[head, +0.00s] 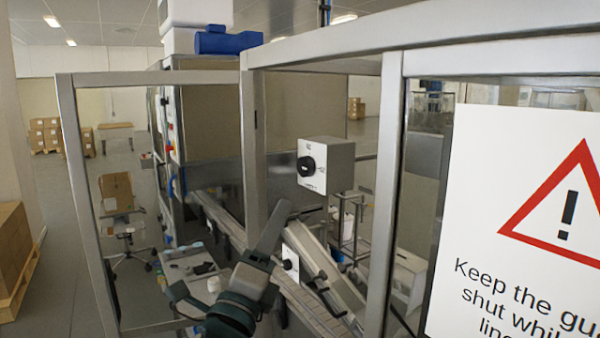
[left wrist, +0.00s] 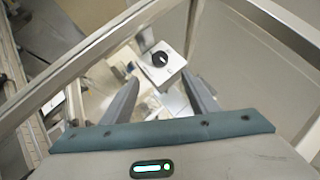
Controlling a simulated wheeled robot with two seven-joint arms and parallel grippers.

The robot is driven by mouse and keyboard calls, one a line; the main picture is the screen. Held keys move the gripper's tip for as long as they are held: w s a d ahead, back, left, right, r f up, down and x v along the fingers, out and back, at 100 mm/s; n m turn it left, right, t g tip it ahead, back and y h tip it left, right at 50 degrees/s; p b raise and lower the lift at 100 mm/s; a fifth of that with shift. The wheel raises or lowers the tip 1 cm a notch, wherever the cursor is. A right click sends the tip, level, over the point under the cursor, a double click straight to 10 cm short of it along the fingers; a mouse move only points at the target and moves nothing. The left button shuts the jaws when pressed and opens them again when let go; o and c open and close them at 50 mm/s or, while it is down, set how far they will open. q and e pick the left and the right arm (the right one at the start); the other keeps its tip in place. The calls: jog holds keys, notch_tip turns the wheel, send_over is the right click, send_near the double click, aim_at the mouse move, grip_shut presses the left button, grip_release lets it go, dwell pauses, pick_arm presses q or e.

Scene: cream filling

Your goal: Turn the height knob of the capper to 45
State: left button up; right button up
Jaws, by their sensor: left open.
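A grey-white box (head: 327,166) with a black round knob (head: 306,166) on its face is fixed by the frame in the head view. A second, smaller knob (head: 288,264) on a white plate sits lower, by the conveyor. I cannot read any scale or tell which is the height knob. My left gripper (head: 276,222) is below the upper box, apart from it, seen edge-on. In the left wrist view its two fingers (left wrist: 160,98) are spread and empty. A black knob (left wrist: 160,58) on a white box (left wrist: 172,72) shows beyond and between them. My right gripper is not in view.
Metal guard posts (head: 388,190) and a top rail (head: 320,48) frame the opening around my left arm. A warning sign (head: 520,220) covers the right panel. A sloping conveyor (head: 310,300) runs below. A chair (head: 120,205) and cartons (head: 46,135) stand far left.

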aim_at(302, 168)
pick_arm(q)
jog(key=p+x, duration=0.6)
jog(key=x, duration=0.9)
jog(key=shift+w+d+r, duration=0.15)
jog(key=shift+w+r, duration=0.05)
jog(key=shift+w, duration=0.3)
jog(key=c, duration=1)
jog(key=shift+c, duration=0.2)
jog(key=shift+p, duration=0.3)
